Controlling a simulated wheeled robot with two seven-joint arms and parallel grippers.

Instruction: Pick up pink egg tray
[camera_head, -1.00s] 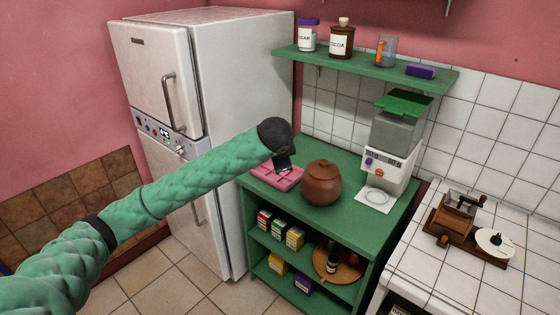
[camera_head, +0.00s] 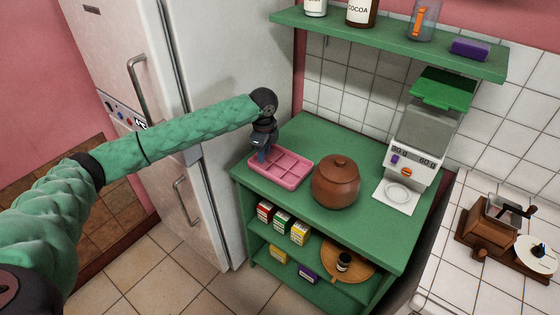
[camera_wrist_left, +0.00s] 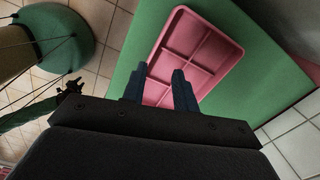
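The pink egg tray (camera_head: 285,168) is a shallow divided tray lying flat on the green counter, left of a brown pot. It also shows in the left wrist view (camera_wrist_left: 205,50), with its near end by my fingers. My left gripper (camera_head: 262,156) points down at the tray's left end. In the left wrist view its two blue fingers (camera_wrist_left: 159,73) are apart, with part of the tray showing between them. I cannot tell whether they touch it. A small dark gripper on a green arm, seemingly my right one (camera_wrist_left: 70,88), shows at the left wrist view's left.
The brown lidded pot (camera_head: 336,182) stands close right of the tray. The white fridge (camera_head: 215,100) stands left of the green counter (camera_head: 320,130). A green wall shelf (camera_head: 400,45) hangs above the counter's back.

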